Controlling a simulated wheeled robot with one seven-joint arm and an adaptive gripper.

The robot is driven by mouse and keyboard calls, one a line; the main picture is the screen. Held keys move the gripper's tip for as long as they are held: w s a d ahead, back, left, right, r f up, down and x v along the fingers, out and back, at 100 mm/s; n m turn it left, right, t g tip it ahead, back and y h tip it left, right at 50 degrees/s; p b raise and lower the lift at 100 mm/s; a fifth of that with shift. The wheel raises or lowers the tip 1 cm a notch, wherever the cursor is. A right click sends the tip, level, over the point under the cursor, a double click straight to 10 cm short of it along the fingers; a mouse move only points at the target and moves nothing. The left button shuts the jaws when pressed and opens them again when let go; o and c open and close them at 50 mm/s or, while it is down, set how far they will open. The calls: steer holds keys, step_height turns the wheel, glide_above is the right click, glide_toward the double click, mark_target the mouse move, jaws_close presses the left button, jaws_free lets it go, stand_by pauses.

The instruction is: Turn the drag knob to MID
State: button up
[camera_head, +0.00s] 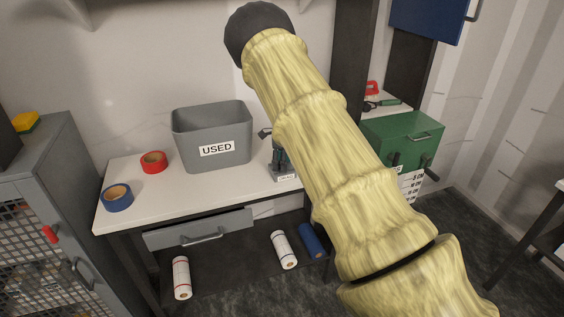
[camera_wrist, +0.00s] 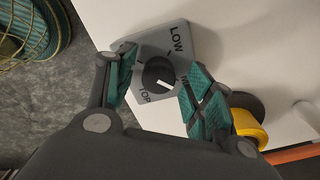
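The drag knob (camera_wrist: 158,72) is a round black dial on a grey plate (camera_wrist: 178,36) marked LOW, MID and TOP in the wrist view. Its white pointer line faces the lower right, between MID and TOP. MID is partly hidden by a finger. My gripper (camera_wrist: 160,84) is open, with one teal-padded finger on each side of the knob. Contact with the knob cannot be made out. In the head view a small label (camera_head: 286,178), seemingly DRAG, shows at the bench edge; my arm hides much of that spot.
A grey bin marked USED (camera_head: 190,150), a red tape roll (camera_head: 153,156) and a blue one (camera_head: 117,187) stand on the white bench (camera_head: 140,207). A green box (camera_head: 385,140) stands to the right. A yellow spool (camera_wrist: 247,124) sits close to the right finger.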

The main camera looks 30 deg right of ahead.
steer(key=shift+r, duration=0.1)
step_height(320, 180, up, 12)
stand_by(0.7)
stand_by(0.4)
